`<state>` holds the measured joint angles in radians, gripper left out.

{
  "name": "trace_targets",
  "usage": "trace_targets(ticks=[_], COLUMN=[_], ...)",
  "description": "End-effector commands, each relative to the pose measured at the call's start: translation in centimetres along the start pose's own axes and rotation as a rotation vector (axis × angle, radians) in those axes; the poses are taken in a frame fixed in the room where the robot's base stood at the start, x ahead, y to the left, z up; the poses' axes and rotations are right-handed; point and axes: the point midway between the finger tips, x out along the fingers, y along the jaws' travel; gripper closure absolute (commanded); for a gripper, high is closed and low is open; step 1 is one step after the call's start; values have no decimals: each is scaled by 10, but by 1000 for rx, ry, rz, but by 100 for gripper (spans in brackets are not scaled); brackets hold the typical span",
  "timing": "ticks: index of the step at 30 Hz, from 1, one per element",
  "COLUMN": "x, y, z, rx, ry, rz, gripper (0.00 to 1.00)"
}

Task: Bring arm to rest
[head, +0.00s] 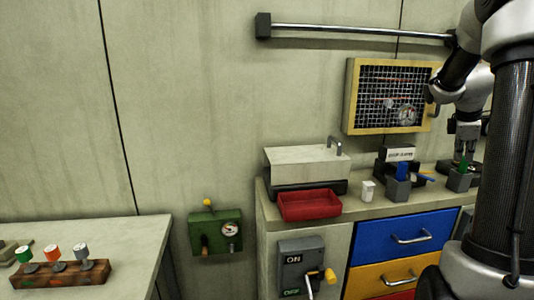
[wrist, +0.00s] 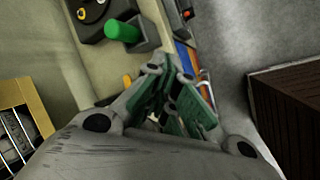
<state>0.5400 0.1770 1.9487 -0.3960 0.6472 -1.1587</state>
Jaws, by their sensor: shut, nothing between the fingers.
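My gripper (head: 466,148) hangs at the end of my bent arm at the right of the head view, above the back right of the counter. In the wrist view my gripper (wrist: 172,82) shows its green-padded fingers close together, with nothing held. A green peg (head: 463,163) stands in a grey block (head: 459,181) just below my gripper in the head view. A green cylinder (wrist: 122,30) also shows in the wrist view, beyond the fingertips and apart from them.
A yellow-framed mesh cabinet (head: 350,98) hangs on the wall left of my gripper, under a metal rail (head: 350,33). The counter (head: 375,208) bears a red tray (head: 310,205) and small holders. A dark brown box (wrist: 295,115) is at the wrist view's right.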

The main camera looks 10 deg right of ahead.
Motion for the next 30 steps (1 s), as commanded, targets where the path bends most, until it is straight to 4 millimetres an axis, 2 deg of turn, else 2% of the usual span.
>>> trace_targets(ticks=[1, 5, 6, 9, 12, 15, 18, 23, 30], x=[-14, -59, -75, -108, -133, -150, -164, -184, -186], y=[-28, -117, -146, -214, -271, -310, -327, -329, -330], z=[-7, -33, -42, -59, -70, -78, -83, -90, -92], rx=[161, 629, 756, 987, 1096, 1077, 1030, 975, 962], ry=[12, 28, 31, 40, 70, 137, 218, 314, 326], rz=[-40, -163, -201, -282, -339, -362, -348, -315, -313], gripper=[100, 100, 100, 100, 100, 100, 100, 100, 100])
